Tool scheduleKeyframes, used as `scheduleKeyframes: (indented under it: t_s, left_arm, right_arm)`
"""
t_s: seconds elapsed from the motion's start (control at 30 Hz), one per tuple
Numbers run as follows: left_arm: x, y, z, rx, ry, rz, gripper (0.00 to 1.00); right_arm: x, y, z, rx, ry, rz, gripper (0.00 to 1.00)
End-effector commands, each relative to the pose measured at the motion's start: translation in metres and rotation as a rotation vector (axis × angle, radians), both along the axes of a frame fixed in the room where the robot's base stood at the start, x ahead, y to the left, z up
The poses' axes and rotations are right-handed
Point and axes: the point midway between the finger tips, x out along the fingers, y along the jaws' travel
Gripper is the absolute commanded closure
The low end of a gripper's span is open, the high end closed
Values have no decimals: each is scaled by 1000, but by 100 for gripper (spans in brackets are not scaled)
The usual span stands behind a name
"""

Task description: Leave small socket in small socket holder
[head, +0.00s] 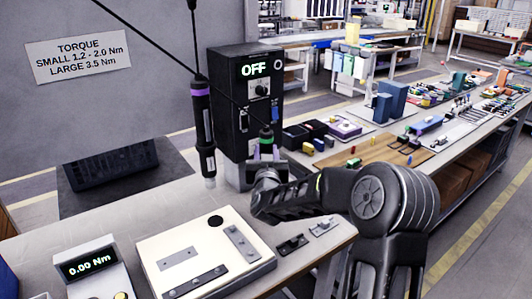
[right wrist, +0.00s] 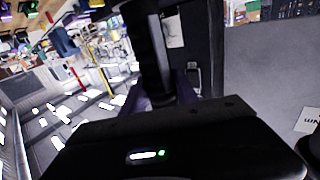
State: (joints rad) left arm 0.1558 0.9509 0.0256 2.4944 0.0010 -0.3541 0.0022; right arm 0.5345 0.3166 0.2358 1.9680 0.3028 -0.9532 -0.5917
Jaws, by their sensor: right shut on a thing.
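In the right wrist view, a dark upright shaft (right wrist: 152,50) rises between the fingers. The screwdriver's lower end is hidden behind the gripper. I cannot make out the small socket or its holder. A grey block (head: 235,178) shows at the box's foot. My left gripper is not in view.
Another screwdriver with a purple band (head: 201,100) hangs just left of the box. A white fixture plate (head: 205,255), small dark parts (head: 291,243) and a torque meter (head: 95,268) occupy the front of the bench. Bins and tools lie behind my arm.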

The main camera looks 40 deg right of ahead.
Motion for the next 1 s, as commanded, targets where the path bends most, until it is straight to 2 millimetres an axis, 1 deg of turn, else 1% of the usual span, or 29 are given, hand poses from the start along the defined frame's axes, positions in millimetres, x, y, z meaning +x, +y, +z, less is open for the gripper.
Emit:
scheduleKeyframes:
  t_s: [0.03, 1.0]
  left_arm:
    - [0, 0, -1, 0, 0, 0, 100]
    - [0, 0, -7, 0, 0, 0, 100]
  right_arm:
    - [-1, -2, -1, 1, -1, -5, 100]
    - [-1, -2, -8, 1, 0, -5, 100]
